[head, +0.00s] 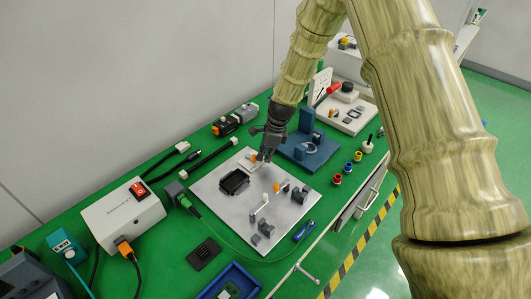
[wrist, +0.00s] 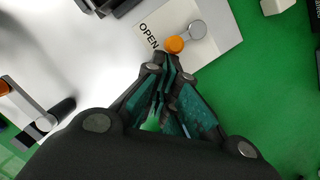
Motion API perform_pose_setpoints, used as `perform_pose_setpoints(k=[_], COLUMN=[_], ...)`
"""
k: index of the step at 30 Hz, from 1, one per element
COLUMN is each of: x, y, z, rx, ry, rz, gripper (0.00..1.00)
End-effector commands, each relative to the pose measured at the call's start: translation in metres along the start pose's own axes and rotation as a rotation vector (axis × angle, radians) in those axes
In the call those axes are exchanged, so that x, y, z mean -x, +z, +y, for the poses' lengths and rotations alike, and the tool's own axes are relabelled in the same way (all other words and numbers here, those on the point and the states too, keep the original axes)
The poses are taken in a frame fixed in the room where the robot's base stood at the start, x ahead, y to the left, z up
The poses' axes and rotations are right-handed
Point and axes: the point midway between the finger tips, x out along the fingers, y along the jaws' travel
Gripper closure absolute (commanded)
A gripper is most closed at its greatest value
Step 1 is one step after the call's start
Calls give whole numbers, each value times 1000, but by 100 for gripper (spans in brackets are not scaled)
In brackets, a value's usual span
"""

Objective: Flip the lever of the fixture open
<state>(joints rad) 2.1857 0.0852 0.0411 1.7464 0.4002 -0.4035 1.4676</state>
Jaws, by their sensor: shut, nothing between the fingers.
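The fixture plate (head: 215,200) is a light grey board on the green table, with a black square frame (head: 235,182) on it. A lever with an orange knob (head: 254,158) stands near its back edge. In the wrist view the orange knob (wrist: 175,44) is joined to a round silver part (wrist: 197,29), over a pale panel marked "OPEN" (wrist: 148,36). My gripper (head: 264,157) is shut and empty. In the wrist view its fingertips (wrist: 165,62) are right beside the orange knob; I cannot tell whether they touch it.
A second orange-tipped part (head: 277,187) and grey clamp blocks (head: 263,229) stand on the plate's right side. A blue stand (head: 310,145) is behind to the right. Small coloured cups (head: 348,167) line the right. A white switch box (head: 122,214) stands at left.

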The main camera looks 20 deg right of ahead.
Motion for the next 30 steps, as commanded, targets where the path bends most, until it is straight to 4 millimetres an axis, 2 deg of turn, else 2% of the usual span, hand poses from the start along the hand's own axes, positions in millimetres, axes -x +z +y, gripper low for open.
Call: perform_pose_setpoints(k=[12, 30], x=[0, -2], y=[4, 8], z=[8, 14], rx=[-126, -223], ry=[-30, -56], rz=[0, 0], gripper=[100, 100])
